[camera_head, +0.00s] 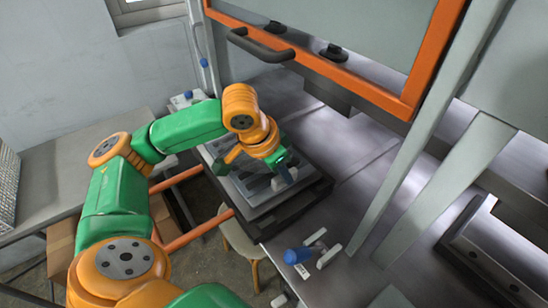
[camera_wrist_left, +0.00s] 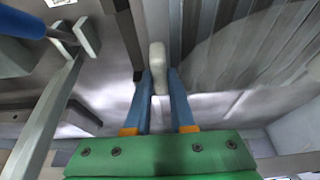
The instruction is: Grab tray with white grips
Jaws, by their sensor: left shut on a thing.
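The grey tray (camera_head: 262,207) lies on a dark frame at the edge of the metal worktop, with dark spoon-like shapes on it. My left gripper (camera_head: 286,174) reaches down to the tray's right side. In the wrist view, my left gripper's (camera_wrist_left: 160,80) blue fingers are on both sides of a white grip (camera_wrist_left: 157,58) and shut on it. The ribbed grey tray (camera_wrist_left: 240,50) fills the right of that view. My arm and gripper hide part of the tray in the head view. My right gripper is not in view.
A blue-topped fixture with white handles (camera_head: 299,255) stands in front of the tray; another (camera_head: 184,99) is behind my arm. An orange-framed press door (camera_head: 330,70) with a dark handle hangs above.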

